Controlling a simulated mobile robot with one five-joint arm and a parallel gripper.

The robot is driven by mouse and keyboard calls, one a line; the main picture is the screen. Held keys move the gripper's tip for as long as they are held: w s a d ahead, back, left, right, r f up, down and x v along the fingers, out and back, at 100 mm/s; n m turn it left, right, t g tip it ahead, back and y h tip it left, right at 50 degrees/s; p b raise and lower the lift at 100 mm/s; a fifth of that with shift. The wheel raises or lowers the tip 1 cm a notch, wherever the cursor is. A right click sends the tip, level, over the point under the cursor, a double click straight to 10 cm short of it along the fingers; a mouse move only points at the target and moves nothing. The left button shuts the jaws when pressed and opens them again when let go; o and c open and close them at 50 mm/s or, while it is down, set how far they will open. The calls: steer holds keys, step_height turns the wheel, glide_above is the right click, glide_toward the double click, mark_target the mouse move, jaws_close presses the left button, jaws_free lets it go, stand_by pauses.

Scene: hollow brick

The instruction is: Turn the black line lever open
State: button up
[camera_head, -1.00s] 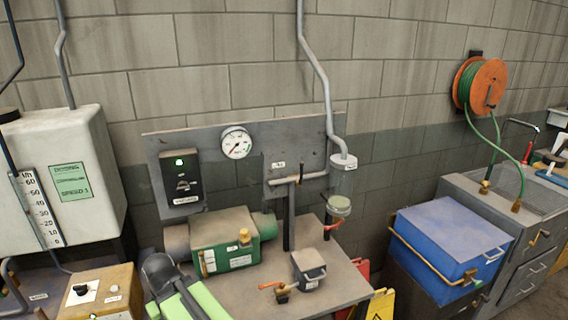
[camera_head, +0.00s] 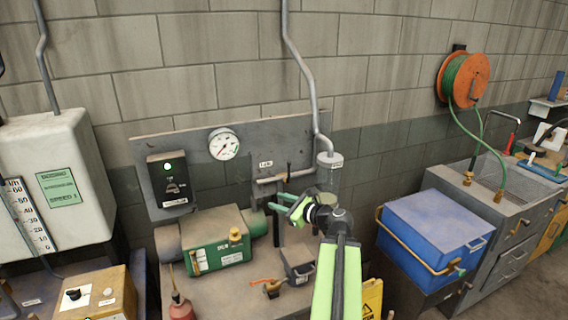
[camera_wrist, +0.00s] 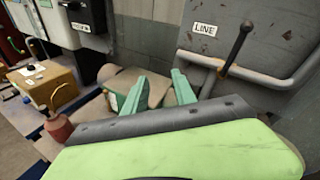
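The black line lever (camera_head: 289,170) stands up from a grey horizontal pipe (camera_head: 268,181) on the wall panel, just right of a white label. In the wrist view the lever (camera_wrist: 237,47) is at the upper right, beside the LINE label (camera_wrist: 204,29), and looks slightly tilted. My gripper (camera_head: 277,201) is in front of the panel, just below and left of the lever in the head view. In the wrist view its two green fingers (camera_wrist: 158,84) are spread apart with nothing held. The lever is to the right of both fingers and apart from them.
A green box (camera_head: 220,240) sits on the bench below, left of my gripper. A red bottle (camera_head: 180,309) stands at the front left. A blue box (camera_head: 432,235) is at right.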

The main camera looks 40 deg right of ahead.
mark_target(289, 173)
steer(key=s+d+r+m+t+h, duration=0.2)
steer(key=s+d+r+m+h, duration=0.25)
steer(key=s+d+m, duration=0.35)
steer(key=shift+n+y, duration=0.25)
steer(key=shift+n, duration=0.55)
steer(key=w+d, duration=0.1)
steer(key=w, duration=0.5)
steer(key=w+d, duration=0.2)
steer(key=w, duration=0.4)
steer(key=w+d, duration=0.1)
steer(key=w, duration=0.5)
steer(key=shift+w+d+r, duration=0.1)
steer(key=shift+d+r, duration=0.1)
steer(key=shift+c, duration=0.2)
jaws_close()
